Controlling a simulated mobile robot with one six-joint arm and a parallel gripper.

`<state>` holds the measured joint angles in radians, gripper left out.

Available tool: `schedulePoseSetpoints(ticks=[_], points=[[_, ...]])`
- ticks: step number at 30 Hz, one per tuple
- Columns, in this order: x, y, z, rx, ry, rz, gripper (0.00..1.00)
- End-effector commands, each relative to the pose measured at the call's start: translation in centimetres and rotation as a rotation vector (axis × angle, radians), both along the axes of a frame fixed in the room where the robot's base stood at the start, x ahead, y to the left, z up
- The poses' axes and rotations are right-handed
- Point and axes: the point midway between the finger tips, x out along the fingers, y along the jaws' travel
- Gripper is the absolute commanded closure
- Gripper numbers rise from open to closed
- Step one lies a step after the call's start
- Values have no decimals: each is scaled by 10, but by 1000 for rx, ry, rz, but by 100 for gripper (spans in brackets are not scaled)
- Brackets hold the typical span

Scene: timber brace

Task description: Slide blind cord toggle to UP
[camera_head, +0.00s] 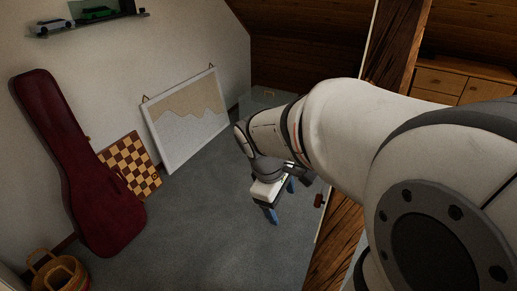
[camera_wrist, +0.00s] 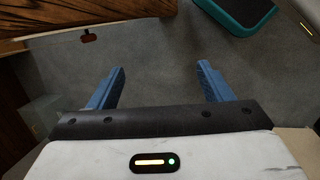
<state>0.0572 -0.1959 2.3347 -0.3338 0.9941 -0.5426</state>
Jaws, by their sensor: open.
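A small red-brown toggle (camera_head: 319,200) hangs on a thin pale cord beside the timber brace (camera_head: 393,45) in the head view. It also shows in the wrist view (camera_wrist: 88,37), at the upper left, on the thin cord line. My gripper (camera_head: 281,201) has blue fingers and is left of the toggle in the head view. In the wrist view my gripper (camera_wrist: 161,67) is open, its fingers wide apart with nothing between them. The toggle is outside the fingers, beyond the left fingertip, and not touched. No UP marking can be made out.
The timber brace stands close to the toggle and my arm. A dark red guitar case (camera_head: 80,165), a checkerboard (camera_head: 131,166), a framed board (camera_head: 187,122) and a basket (camera_head: 60,277) are at the left. A drawer chest (camera_head: 463,80) is at the right. The grey floor (camera_head: 205,225) is clear mid-view.

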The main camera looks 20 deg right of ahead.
Motion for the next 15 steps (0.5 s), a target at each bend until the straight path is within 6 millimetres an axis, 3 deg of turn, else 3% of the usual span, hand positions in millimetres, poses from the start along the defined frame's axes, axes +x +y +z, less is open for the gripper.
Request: schedulePoseSetpoints(ticks=[1,8,15], points=[[14,-16,-34,-59,89,121,24],[75,-85,-112,-271,542,694,24],[143,-153,-207,-360,1117,1239,24]])
